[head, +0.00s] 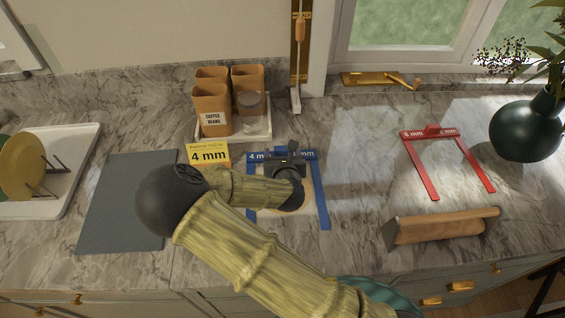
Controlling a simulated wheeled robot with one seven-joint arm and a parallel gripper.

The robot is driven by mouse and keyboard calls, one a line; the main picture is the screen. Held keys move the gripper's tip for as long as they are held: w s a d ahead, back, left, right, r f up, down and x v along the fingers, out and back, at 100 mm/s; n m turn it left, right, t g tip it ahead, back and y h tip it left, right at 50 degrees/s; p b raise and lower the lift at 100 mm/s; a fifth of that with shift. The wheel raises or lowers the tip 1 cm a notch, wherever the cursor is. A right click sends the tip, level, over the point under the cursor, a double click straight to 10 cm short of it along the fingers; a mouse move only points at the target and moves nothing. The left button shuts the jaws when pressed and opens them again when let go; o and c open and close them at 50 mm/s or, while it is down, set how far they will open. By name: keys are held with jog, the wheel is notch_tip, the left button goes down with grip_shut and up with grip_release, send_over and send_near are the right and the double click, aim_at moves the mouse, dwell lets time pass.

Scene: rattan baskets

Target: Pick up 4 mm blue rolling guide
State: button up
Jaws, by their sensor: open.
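The blue 4 mm rolling guide (323,205) lies on the marble counter, a U-shaped frame with two legs and a marked crossbar at the back. A pale round piece, perhaps dough, lies between its legs, mostly covered by my arm. My gripper (286,158) is over the guide's crossbar and hides the bar's middle. It is open; whether its fingers touch the bar cannot be told. A red guide (464,158) of the same shape, with a differently marked crossbar, lies farther right. A yellow card (208,154) reading "4 mm" stands left of the blue guide.
A wooden rolling pin in a holder (440,229) lies at front right. A grey mat (127,205) and a white tray with plates (75,150) are at left. Canisters (212,95) stand behind. A dark vase (527,128) is at far right. Counter between the guides is clear.

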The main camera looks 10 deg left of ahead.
aim_at(282, 148)
jog(key=shift+w+a+p, duration=0.15)
jog(key=shift+w+p, duration=0.2)
jog(key=shift+w, duration=0.2)
jog(key=p+x, duration=0.1)
jog(key=x, duration=0.2)
jog(key=shift+w, duration=0.25)
jog(key=shift+w+a+f, duration=0.15)
jog(key=shift+w+f, duration=0.1)
jog(key=c, duration=1.1)
jog(key=shift+r, duration=0.1)
